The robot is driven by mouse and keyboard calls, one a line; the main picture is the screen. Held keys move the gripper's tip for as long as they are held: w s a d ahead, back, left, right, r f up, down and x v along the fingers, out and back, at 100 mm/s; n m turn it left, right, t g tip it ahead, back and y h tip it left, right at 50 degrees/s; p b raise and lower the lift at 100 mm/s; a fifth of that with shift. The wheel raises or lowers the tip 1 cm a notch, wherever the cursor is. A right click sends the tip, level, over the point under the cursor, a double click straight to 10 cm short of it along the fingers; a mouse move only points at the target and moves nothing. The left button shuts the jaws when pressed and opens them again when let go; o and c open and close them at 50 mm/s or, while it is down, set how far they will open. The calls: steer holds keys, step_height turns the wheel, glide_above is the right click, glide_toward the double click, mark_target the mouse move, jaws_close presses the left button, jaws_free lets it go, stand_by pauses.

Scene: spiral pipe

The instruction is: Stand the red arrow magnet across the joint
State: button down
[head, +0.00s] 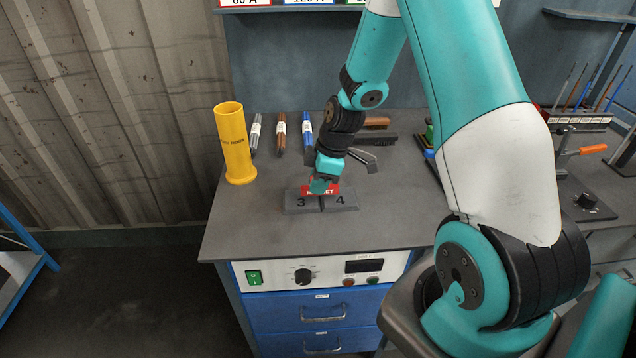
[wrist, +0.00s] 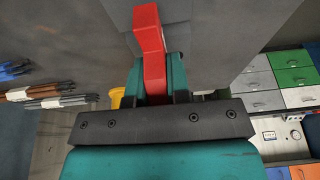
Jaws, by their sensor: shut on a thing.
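The red arrow magnet (head: 331,189) is in my gripper (head: 320,184), at the two grey plates marked 3 (head: 293,207) and 4 (head: 349,206). The dark joint between the plates runs below the magnet in the head view. The gripper's fingers cover part of the magnet, and I cannot tell if it touches the plates. In the wrist view, the magnet (wrist: 149,35) sits between the teal fingers of my gripper (wrist: 156,75) and sticks out past them, with a bend near its end.
A yellow tube (head: 233,145) stands at the left of the grey bench (head: 245,225). Several labelled rod bundles (head: 281,132) and a brush (head: 376,139) lie behind the plates. A clamp with an orange handle (head: 592,149) is at right. The bench in front of the plates is clear.

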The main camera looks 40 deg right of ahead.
steer(key=shift+f, duration=0.3)
steer(key=shift+f+b, duration=0.4)
steer(key=shift+f, duration=0.05)
steer(key=c, duration=1.1)
jaws_free()
